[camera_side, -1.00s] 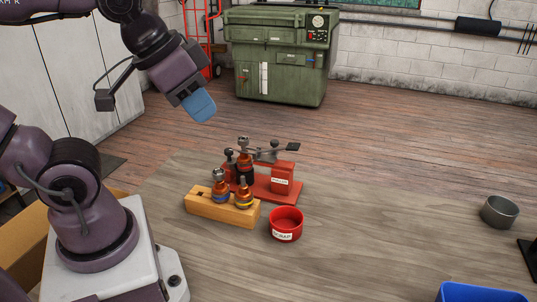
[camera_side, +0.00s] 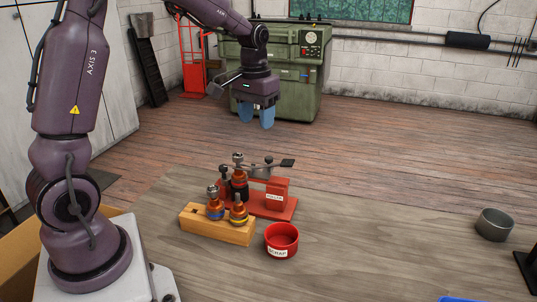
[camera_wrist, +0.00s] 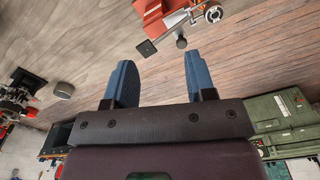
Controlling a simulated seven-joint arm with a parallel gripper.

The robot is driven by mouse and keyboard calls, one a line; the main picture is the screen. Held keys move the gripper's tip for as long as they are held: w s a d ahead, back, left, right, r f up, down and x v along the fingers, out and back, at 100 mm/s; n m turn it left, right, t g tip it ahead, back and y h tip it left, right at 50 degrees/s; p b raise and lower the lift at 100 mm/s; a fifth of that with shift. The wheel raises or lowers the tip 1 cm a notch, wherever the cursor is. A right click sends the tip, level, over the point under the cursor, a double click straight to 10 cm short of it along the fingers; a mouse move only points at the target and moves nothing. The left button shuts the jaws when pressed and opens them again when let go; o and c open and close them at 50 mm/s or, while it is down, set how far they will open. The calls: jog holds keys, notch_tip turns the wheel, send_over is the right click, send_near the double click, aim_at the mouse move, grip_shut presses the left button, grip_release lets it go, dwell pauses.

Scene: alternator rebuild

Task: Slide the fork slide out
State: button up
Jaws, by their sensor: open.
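A red fixture (camera_side: 285,208) with a white label on its upright block stands on the table. A grey bar, which looks like the fork slide (camera_side: 262,166), lies across its top and ends at the right in a dark flat tab (camera_side: 288,162). A rotor-like part (camera_side: 239,180) with an orange band and metal top stands upright at the fixture's left; whether the bar touches it is unclear. My gripper (camera_side: 256,118) is open and empty, blue fingers pointing down, well above the fixture. In the wrist view, the tab (camera_wrist: 147,48) shows near the gap between my fingertips (camera_wrist: 158,65).
A wooden block (camera_side: 215,228) holding two similar banded parts (camera_side: 215,205) stands in front of the fixture. A red scrap cup (camera_side: 281,241) is at its right. A grey bowl (camera_side: 494,224) and a blue bin (camera_side: 460,299) are farther right. The table between is clear.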

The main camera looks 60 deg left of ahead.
jog(key=n, duration=0.1)
send_over(269, 157)
jog(key=s+d, duration=0.2)
jog(key=s, duration=0.1)
notch_tip(269, 157, down, 4)
jog(key=r, duration=0.1)
jog(key=shift+w+a, duration=0.95)
jog(key=shift+w, duration=0.45)
notch_tip(269, 157, down, 12)
jog(key=shift+r, duration=0.1)
